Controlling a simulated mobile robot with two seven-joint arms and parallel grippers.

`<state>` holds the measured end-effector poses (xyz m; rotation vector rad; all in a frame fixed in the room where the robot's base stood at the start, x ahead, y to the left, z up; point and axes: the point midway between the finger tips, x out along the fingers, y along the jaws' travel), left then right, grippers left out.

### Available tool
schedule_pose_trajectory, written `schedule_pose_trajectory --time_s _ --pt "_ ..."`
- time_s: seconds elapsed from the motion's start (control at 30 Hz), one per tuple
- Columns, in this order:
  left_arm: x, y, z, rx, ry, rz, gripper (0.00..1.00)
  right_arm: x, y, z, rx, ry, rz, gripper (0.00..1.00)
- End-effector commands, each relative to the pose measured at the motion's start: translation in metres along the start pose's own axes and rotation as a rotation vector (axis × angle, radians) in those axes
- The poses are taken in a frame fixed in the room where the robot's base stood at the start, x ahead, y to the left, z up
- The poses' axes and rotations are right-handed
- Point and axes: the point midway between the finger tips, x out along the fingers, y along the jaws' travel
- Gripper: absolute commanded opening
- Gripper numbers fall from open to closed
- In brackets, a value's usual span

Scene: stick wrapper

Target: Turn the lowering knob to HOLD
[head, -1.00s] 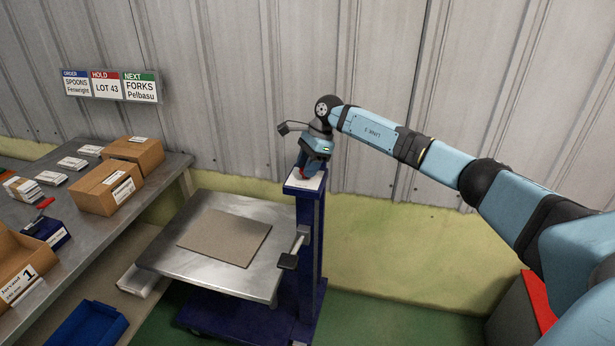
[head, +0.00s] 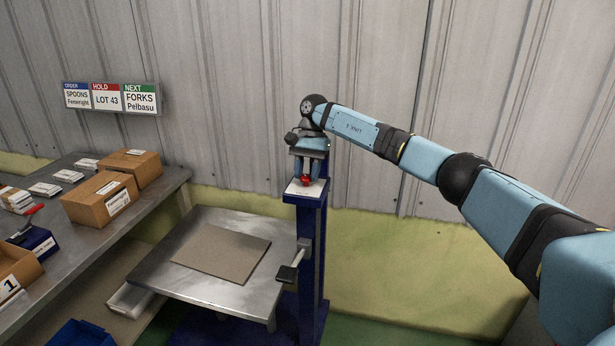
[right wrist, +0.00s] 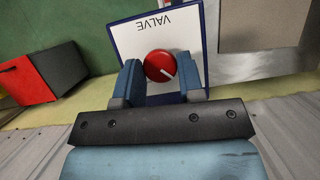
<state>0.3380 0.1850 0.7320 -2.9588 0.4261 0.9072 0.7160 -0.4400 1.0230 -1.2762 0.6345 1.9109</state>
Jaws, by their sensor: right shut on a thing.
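The lowering knob is a small red round knob (head: 305,181) on a white plate (head: 318,188) at the top of the blue lift's column (head: 309,240). In the right wrist view the knob (right wrist: 158,66) has a white pointer line slanting to the lower right, and the plate reads VALVE upside down. No HOLD mark is readable on the plate. My right gripper (right wrist: 162,72) reaches down from above, its two blue fingers on either side of the knob, shut on it. It also shows in the head view (head: 306,178). My left gripper is out of view.
The lift's metal platform (head: 205,282) carries a brown board (head: 222,250). A lever with a black pad (head: 287,273) sticks out from the column. A bench (head: 160,187) with cartons (head: 97,200) stands left. A corrugated wall (head: 230,90) with a sign (head: 110,97) is behind.

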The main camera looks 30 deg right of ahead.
Motion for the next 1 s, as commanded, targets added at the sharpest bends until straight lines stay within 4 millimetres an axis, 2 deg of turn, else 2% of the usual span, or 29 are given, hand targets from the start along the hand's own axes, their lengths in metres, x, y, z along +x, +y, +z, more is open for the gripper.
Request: schedule_pose_trajectory --time_s 0.7,0.73,0.8,0.83,1.0 --pt "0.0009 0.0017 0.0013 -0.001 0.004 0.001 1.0 -0.0004 -0.0003 -0.0003 -0.068 0.001 0.028 0.12" --pt "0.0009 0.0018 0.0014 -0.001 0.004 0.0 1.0 -0.0004 -0.0003 -0.0003 -0.068 0.001 0.028 0.4" --pt "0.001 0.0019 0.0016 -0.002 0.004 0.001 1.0 -0.0004 -0.0003 -0.0002 -0.068 0.001 0.028 0.56" --pt "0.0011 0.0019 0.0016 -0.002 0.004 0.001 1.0 -0.0004 -0.0003 -0.0002 -0.068 0.001 0.028 0.61" --pt "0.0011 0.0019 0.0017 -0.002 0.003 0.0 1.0 -0.0002 -0.0004 -0.0002 -0.068 0.001 0.028 0.61"
